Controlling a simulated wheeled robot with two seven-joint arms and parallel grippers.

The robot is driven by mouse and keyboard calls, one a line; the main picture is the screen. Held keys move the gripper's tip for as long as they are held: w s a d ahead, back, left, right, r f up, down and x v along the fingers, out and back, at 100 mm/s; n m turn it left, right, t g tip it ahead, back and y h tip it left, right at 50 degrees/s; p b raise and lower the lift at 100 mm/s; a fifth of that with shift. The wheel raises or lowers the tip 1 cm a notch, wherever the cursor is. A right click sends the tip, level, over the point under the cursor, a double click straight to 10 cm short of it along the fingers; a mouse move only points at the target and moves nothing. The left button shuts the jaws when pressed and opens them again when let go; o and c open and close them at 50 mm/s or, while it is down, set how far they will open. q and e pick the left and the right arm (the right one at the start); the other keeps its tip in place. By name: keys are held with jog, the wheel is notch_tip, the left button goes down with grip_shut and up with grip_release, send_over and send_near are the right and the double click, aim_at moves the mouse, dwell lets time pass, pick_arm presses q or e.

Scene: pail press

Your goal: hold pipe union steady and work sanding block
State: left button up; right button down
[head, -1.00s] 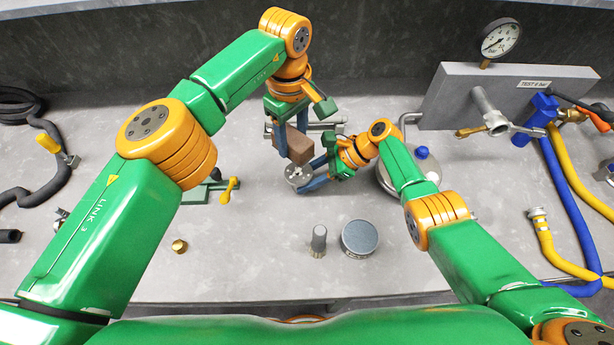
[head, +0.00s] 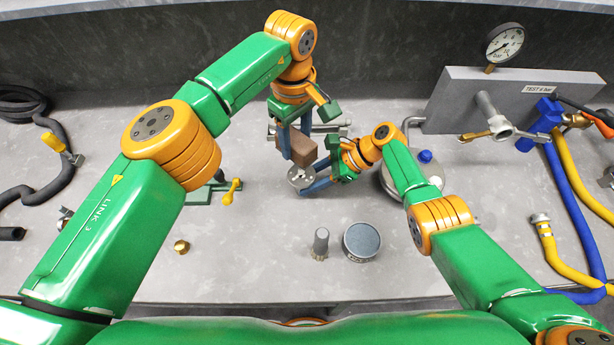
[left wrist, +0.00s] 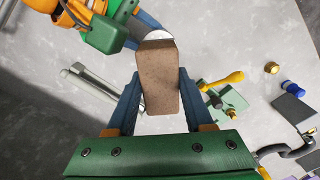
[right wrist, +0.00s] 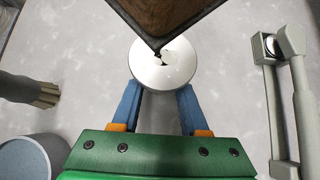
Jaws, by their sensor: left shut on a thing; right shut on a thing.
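The pipe union (head: 301,176) is a round silvery metal disc with a darker shape at its centre. My right gripper (head: 309,185) is shut on it, and the right wrist view shows the union (right wrist: 148,75) between the blue fingertips. The sanding block (head: 303,150) is a brown block. My left gripper (head: 293,146) is shut on it from above; in the left wrist view the block (left wrist: 158,85) lies between both fingers. The block's lower end hangs over the union's far side and hides part of it. Whether they touch, I cannot tell.
A brass fitting (head: 181,247), a grey knurled part (head: 320,243) and a round tin (head: 361,241) stand at the front. A green vise with a yellow handle (head: 231,192) is at the left. The gauge fixture (head: 450,100) and hoses (head: 567,200) are at the right.

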pick_arm(q)
jog(key=shift+s+a+f, duration=0.15)
jog(key=shift+s+f, duration=0.45)
jog(key=shift+s, duration=0.15)
jog(key=shift+s+a+f, duration=0.1)
jog(key=shift+s+f, duration=0.5)
jog(key=shift+s, duration=0.15)
jog(key=shift+f, duration=1.5)
jog(key=shift+f, duration=0.7)
jog(key=shift+r, duration=0.1)
jog(key=shift+d, duration=0.1)
jog(key=shift+w+d, duration=0.2)
jog(key=shift+w, duration=0.25)
jog(key=shift+s+a, duration=0.25)
jog(key=shift+s, duration=0.2)
